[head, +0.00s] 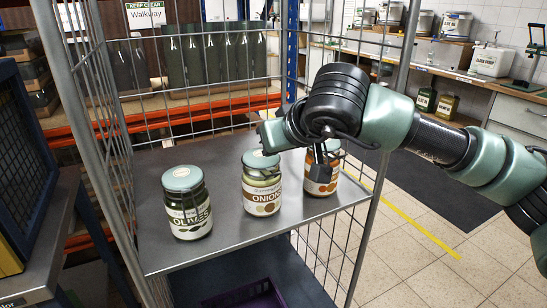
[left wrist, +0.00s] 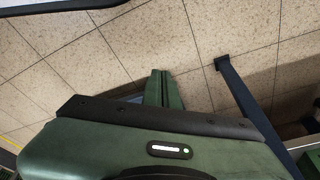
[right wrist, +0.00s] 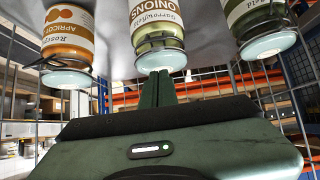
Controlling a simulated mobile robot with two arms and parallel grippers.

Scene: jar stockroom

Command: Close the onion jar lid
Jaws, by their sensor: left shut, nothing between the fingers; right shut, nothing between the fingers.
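The onion jar (head: 263,190) stands upright on the grey shelf (head: 165,248) between the olives jar (head: 187,212) and the apricot jar (head: 320,187). Its pale lid (head: 260,158) is at the top; I cannot tell if it is fully seated. My right gripper (right wrist: 157,90) is shut and empty, its tips close to the lid (right wrist: 160,60) in the upside-down right wrist view; contact is unclear. In the head view its fingers are not clear, and the arm partly covers the apricot jar. My left gripper (left wrist: 160,82) is shut and empty above the tiled floor, away from the jars.
Wire mesh and metal posts (head: 372,215) enclose the shelf at its sides and back. A purple crate (head: 247,295) sits on a lower level. The front of the shelf is clear. Tall dark green containers (head: 215,55) stand on a rack behind.

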